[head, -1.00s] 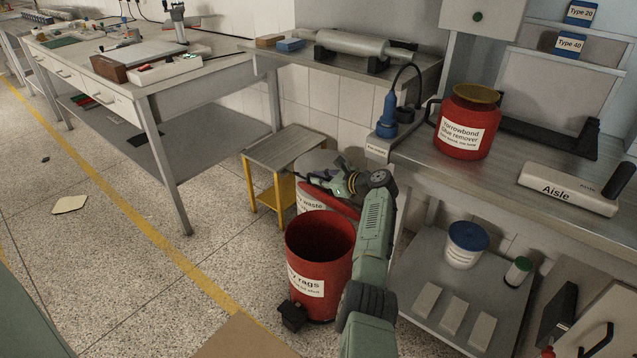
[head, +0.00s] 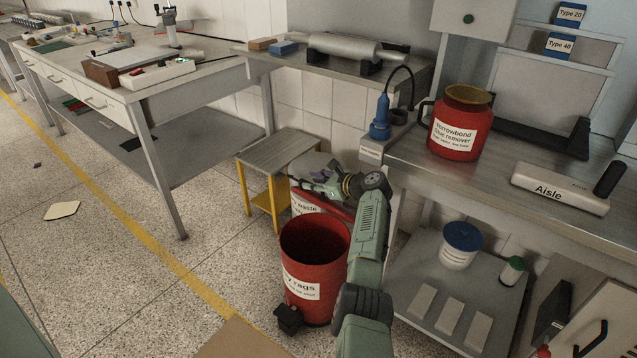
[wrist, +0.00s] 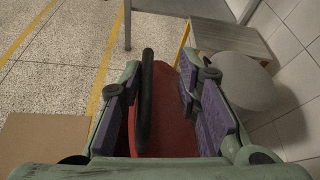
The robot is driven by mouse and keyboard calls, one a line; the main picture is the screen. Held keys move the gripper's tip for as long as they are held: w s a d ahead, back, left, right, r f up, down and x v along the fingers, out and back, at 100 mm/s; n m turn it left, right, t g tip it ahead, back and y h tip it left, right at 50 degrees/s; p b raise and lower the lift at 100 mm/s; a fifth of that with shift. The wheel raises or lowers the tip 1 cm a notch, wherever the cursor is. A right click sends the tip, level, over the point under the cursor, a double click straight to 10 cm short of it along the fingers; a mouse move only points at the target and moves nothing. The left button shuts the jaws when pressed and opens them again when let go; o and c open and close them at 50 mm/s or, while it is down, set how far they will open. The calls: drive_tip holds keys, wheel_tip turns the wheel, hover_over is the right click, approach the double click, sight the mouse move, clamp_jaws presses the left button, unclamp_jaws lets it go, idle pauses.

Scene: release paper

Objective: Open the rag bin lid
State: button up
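The red rag bin (head: 314,262), with a white label ending in "rags", stands upright on the floor. Its round mouth is uncovered and shows a dark inside. A red panel (wrist: 176,118), which looks like its lid, is raised behind the mouth. In the head view it is mostly hidden by my gripper (head: 318,181), which is above and behind the bin. In the wrist view my gripper (wrist: 168,85) has its purple-padded fingers apart. The red panel and a black bar (wrist: 145,100) show between them. I cannot tell whether either finger touches the panel.
A waste bin (head: 305,204) with a grey round lid (wrist: 242,82) stands close behind. A yellow-legged stool (head: 277,150) is beside it. The workbench (head: 425,150) with a red glue-remover can (head: 461,125) is to the right. Open floor lies to the left.

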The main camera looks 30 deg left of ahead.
drive_tip(key=v, duration=1.2)
